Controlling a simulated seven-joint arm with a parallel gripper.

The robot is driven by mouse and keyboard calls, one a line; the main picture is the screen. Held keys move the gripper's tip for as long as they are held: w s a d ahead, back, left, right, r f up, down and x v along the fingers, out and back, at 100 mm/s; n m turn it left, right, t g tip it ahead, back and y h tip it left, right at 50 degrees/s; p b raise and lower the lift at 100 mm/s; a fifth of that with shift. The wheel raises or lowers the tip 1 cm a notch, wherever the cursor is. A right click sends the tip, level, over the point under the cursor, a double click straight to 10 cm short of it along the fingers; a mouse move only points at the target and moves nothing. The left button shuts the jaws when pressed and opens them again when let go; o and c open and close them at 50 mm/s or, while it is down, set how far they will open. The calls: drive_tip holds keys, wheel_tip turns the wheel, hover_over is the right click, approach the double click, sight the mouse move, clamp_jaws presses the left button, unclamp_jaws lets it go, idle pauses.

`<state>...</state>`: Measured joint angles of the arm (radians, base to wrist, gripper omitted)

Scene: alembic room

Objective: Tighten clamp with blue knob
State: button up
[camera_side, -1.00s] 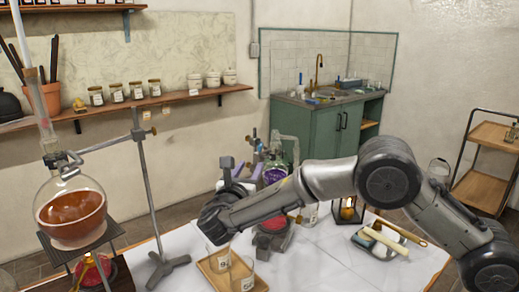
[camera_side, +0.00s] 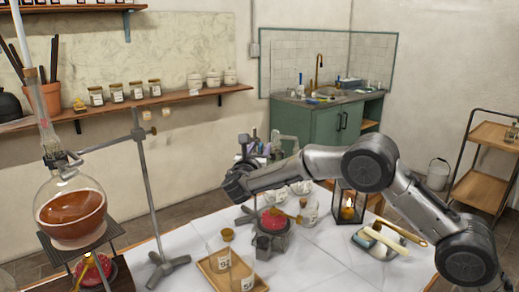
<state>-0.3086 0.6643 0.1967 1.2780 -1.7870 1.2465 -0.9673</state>
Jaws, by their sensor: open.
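My gripper (camera_side: 247,147) is at the upper middle of the table, its body facing away from the camera. Its fingers look grey-purple and apart, with nothing clearly between them. Behind it is lab stand and glassware (camera_side: 285,147), partly covered by my arm. I cannot make out a blue knob there. At the left, a metal stand (camera_side: 145,190) carries a dark clamp (camera_side: 62,159) at the neck of a round flask (camera_side: 70,213) of brown liquid. No blue shows clearly on that clamp either.
A red-topped burner (camera_side: 274,219) stands below my forearm. A lit lantern (camera_side: 348,206) and a dish of rods (camera_side: 380,243) are to the right.

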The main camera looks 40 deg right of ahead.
drive_tip(key=shift+d, duration=0.1)
drive_tip(key=shift+c, duration=0.3)
clamp_jaws()
drive_tip(key=shift+w, duration=0.1)
drive_tip(key=shift+w+m+g+h, duration=0.15)
drive_tip(key=shift+m+g+h, duration=0.9)
drive_tip(key=shift+g, duration=0.35)
drive_tip(key=shift+w+a+r+m+g+h, duration=0.1)
drive_tip(key=shift+m+g+h, duration=0.3)
drive_tip(key=shift+m+g, duration=0.45)
drive_tip(key=shift+w+a+m+g+h, duration=0.1)
drive_tip(key=shift+m+g+h, duration=0.35)
drive_tip(key=shift+g, duration=0.6)
drive_tip(key=shift+m+g, duration=0.25)
drive_tip(key=shift+g, duration=0.05)
drive_tip(key=shift+s, duration=0.1)
drive_tip(key=shift+o, duration=0.3)
unclamp_jaws()
